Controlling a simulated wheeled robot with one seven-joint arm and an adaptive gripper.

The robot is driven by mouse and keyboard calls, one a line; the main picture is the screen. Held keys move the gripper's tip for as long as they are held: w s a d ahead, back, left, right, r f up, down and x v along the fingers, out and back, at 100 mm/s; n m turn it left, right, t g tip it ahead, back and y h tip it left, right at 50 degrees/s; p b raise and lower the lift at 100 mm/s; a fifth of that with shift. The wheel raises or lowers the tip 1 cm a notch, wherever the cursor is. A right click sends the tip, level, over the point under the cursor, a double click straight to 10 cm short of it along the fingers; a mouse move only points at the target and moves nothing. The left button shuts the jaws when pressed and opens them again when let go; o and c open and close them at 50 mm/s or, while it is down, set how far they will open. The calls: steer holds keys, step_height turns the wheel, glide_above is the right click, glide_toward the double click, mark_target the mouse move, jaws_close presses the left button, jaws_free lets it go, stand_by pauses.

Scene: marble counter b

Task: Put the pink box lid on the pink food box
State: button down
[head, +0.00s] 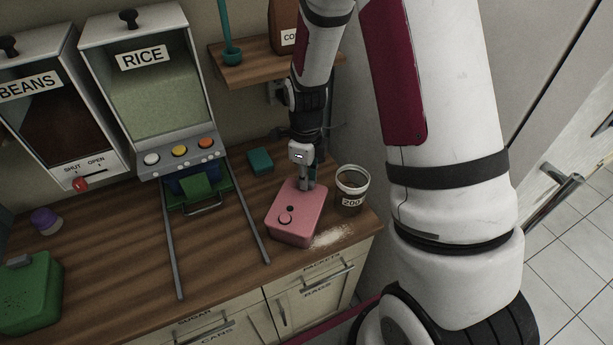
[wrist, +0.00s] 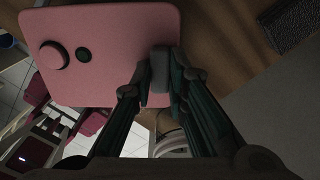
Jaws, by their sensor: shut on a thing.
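The pink box lid (head: 302,203) has a round pink knob and a small dark hole beside it. It lies over the pink food box (head: 290,238) on the wooden counter, lined up with it in the head view. I cannot tell whether the lid rests fully on the rim. My gripper (head: 307,184) is at the lid's back edge, pointing down. In the wrist view, the lid (wrist: 120,35) fills the upper left, and my gripper (wrist: 161,80) is shut on a grey tab at its edge. The box's inside is hidden.
A labelled tub (head: 350,190) stands close to the right of the box. White grains (head: 332,236) lie at its front right corner. A teal block (head: 260,161) lies behind left. The RICE dispenser (head: 150,90) and its rails are left; a green container (head: 30,293) is far left.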

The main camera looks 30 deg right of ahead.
steer(key=c, duration=2)
jaws_free()
steer(key=shift+f, duration=0.15)
steer(key=o, duration=0.4)
